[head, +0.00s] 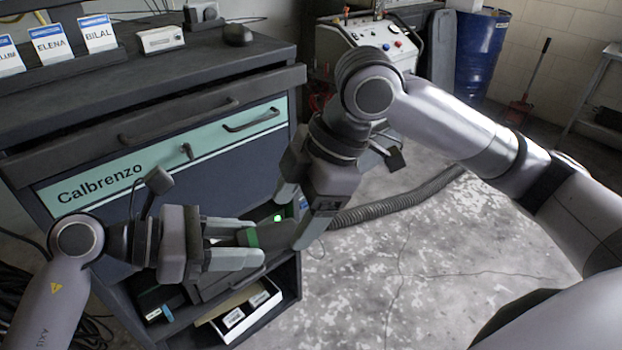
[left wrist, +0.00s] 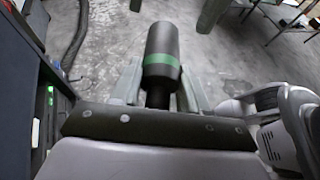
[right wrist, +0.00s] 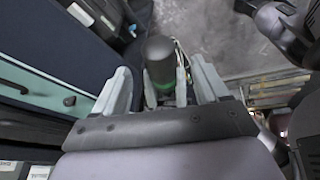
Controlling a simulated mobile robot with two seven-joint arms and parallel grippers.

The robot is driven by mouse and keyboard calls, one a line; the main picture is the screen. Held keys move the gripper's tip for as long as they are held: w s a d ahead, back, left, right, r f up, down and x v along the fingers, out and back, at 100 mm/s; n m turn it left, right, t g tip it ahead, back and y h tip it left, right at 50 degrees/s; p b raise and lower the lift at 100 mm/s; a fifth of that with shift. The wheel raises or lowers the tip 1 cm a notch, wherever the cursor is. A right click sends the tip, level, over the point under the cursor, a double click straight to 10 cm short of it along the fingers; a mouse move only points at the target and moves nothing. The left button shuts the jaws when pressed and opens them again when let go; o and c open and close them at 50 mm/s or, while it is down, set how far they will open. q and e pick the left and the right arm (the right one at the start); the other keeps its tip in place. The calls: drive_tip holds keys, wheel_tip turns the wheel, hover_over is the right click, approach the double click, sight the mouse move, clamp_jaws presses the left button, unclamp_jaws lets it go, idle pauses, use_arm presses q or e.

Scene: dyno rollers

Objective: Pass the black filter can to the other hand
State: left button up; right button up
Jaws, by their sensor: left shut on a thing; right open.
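The black filter can (head: 272,236) has a green band and lies roughly level in the air in front of the cabinet. My left gripper (head: 250,245) is shut on its left end, near the green band. In the left wrist view the can (left wrist: 161,45) points away from the fingers. My right gripper (head: 298,215) comes down from above, open, with its fingers on either side of the can's free end. In the right wrist view the can (right wrist: 159,62) stands between the two spread fingers. Whether a right finger touches it, I cannot tell.
The dark cabinet (head: 200,175) with a teal drawer front stands close behind both grippers. Its lower shelf holds an open white box (head: 240,315). A grey hose (head: 400,205) lies on the floor.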

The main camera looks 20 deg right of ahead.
sight(287, 225)
drive_tip(key=shift+x, duration=2.2)
drive_tip(key=c, duration=1)
use_arm(q)
drive_tip(key=o, duration=1.2)
use_arm(e)
drive_tip(key=shift+c, duration=0.7)
use_arm(q)
drive_tip(key=shift+a, duration=0.1)
